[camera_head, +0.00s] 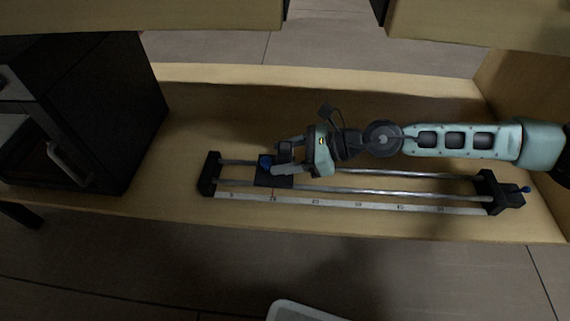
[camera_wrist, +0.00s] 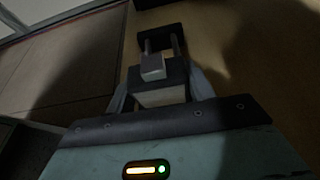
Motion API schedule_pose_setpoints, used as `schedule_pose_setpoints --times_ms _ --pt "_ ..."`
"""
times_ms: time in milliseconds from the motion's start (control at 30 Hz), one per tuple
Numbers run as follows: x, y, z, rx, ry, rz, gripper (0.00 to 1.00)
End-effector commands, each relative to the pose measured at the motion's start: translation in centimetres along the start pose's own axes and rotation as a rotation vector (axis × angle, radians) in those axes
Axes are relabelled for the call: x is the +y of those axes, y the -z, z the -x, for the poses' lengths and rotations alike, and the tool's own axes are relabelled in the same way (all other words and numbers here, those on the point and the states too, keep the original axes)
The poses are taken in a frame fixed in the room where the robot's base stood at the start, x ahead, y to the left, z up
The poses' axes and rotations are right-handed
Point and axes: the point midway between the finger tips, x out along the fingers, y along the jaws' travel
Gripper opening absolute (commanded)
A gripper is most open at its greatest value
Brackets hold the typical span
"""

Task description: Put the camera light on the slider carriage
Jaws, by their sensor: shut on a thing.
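My gripper (camera_head: 279,157) is shut on the camera light (camera_head: 285,151), a small grey block between the two fingers. In the wrist view the light (camera_wrist: 160,97) shows pale between the fingers, with a smaller block on its far side. The slider carriage (camera_head: 272,182) is a dark plate with a blue knob, near the left end of the slider rails. The gripper and light are right over the carriage, which is partly hidden by the fingers. I cannot tell whether the light touches the carriage. In the wrist view the dark carriage (camera_wrist: 178,70) shows beyond the light.
The slider's two rails (camera_head: 375,191) run left to right on the wooden bench, with a dark end block (camera_head: 208,174) at left and another (camera_head: 497,192) at right. A numbered scale (camera_head: 350,206) lies along the front. A black cabinet (camera_head: 100,110) stands at left.

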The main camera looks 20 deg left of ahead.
Motion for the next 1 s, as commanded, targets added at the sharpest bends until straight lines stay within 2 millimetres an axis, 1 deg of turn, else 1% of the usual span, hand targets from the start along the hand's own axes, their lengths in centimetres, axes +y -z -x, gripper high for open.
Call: schedule_pose_setpoints --times_ms 33,100,333,500,533,567,600,867,933,1000 --pt "0.00 1.26 -0.54 0.000 0.000 -0.002 0.27" --pt "-0.03 1.84 -0.78 -0.001 0.001 -0.002 0.27" --pt "-0.04 1.65 -0.70 -0.001 0.001 0.000 0.27" --pt "-0.02 2.08 -0.88 -0.001 0.001 -0.001 0.27" --pt "-0.02 1.99 -0.83 -0.001 0.000 0.000 0.61" --pt "-0.02 1.97 -0.82 -0.001 0.000 0.000 0.69" --pt "-0.02 1.97 -0.82 0.000 0.001 0.000 0.74" --pt "-0.02 1.88 -0.79 0.000 0.000 0.000 0.74" --pt "-0.03 1.50 -0.63 0.000 0.001 0.000 0.74" --pt "-0.04 1.48 0.07 -0.002 0.001 -0.003 0.74"
